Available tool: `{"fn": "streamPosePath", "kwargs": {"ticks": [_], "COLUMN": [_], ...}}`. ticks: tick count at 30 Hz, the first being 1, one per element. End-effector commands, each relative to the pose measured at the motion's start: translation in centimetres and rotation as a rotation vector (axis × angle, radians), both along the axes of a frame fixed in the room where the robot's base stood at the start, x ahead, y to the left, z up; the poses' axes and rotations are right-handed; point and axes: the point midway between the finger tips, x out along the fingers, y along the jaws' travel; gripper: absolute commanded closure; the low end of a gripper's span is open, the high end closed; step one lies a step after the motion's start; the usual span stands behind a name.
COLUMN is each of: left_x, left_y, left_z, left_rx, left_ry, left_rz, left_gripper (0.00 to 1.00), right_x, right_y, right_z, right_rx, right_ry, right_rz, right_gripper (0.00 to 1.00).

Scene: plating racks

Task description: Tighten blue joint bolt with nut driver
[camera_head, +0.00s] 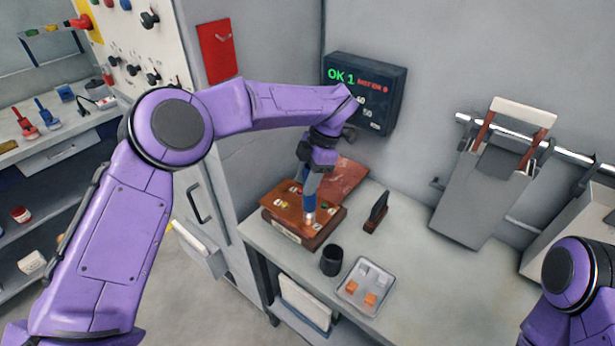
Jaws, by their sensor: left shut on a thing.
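My left arm reaches over the bench. My left gripper (316,163) is shut on the blue-handled nut driver (310,199) and holds it nearly upright. The driver's pale lower end meets or hovers just over the brown board (329,222); I cannot tell whether it touches. The board lies on the bench and carries small yellow, red and green marked parts. The blue joint bolt cannot be made out; the driver's tip covers that spot. My right arm shows at the lower right edge, but its gripper is out of the picture.
A dark screen (364,96) on the wall reads "OK 1" in green, with red text beside it. A black cup (331,260), a tray (347,289) with orange and grey pieces and a small dark stand (376,218) are on the bench (420,285).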

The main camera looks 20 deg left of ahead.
Motion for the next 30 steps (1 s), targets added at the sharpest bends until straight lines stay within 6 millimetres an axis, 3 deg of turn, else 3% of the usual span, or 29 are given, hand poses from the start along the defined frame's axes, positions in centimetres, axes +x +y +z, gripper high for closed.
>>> {"fn": "streamPosePath", "kwargs": {"ticks": [30], "left_x": [0.02], "left_y": [-0.01], "left_z": [0.53], "left_rx": [-0.001], "left_ry": [-0.005], "left_rz": [0.001], "left_gripper": [1.0], "right_x": [-0.01], "right_y": [0.0], "right_z": [0.96], "right_rx": [0.0], "right_ry": [0.0], "right_rz": [0.0], "right_gripper": [1.0]}}
